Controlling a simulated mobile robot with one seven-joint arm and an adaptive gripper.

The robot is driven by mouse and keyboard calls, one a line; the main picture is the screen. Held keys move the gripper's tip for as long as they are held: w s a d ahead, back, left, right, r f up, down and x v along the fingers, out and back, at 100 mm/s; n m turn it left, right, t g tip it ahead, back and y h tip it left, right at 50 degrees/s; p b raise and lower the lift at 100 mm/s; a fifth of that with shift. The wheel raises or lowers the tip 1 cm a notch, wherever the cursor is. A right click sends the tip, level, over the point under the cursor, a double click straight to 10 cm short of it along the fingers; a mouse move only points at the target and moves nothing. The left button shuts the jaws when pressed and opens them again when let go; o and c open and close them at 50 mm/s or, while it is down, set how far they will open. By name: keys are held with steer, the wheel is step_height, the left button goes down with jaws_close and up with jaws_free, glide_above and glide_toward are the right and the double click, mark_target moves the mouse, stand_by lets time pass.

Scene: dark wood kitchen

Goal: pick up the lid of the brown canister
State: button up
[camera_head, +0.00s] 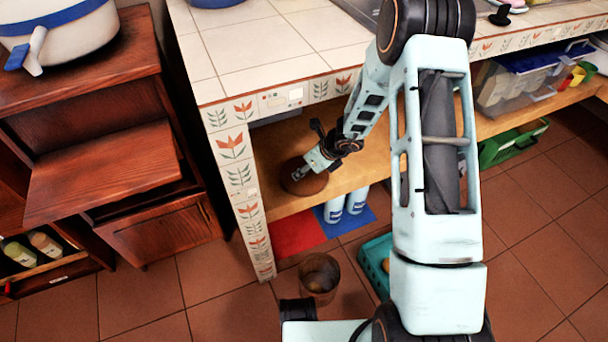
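A round brown object (304,184), with the look of a lid or a lidded canister top, is on the wooden shelf under the tiled counter. My gripper (301,174) reaches in under the counter with its tip at this brown round shape and covers part of it. The fingers are too small to show whether they are open or shut, or whether they touch it. I cannot tell where lid and canister part. A brownish, see-through round container (320,278) stands on the floor in front.
The tiled counter edge (240,108) overhangs the shelf (275,207). White bottles (357,199) stand below it, near a red mat (296,234) and a teal crate (375,262). A dark wood cabinet (105,170) stands left. Clear bins (517,85) sit right.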

steer(key=c, duration=1)
steer(key=shift+r, duration=0.15)
